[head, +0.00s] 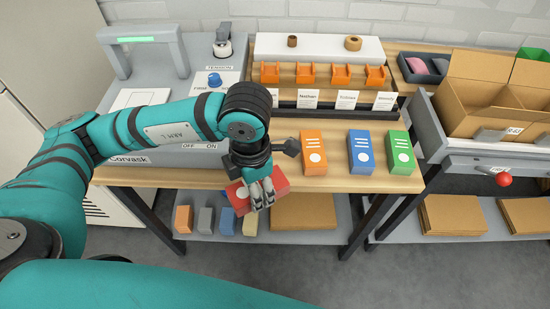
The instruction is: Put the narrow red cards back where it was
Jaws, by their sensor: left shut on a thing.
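My left gripper (262,200) is shut on a red block-like pack (281,177), which I take to be the narrow red cards. The gripper hides the middle of the pack, and red shows on both sides of the fingers. It is at the front edge of the wooden table (190,176), left of an orange pack (313,153). I cannot tell whether the red pack touches the table. A blue pack (361,152) and a green pack (400,153) stand to the right of the orange one. My right gripper is not in view.
A rack with orange holders (303,74) and name labels stands behind the packs. A grey machine (190,60) with a blue knob stands at the left. An open cardboard box (490,95) is at the right. Small blocks (206,219) and flat cardboard (303,212) lie on the lower shelf.

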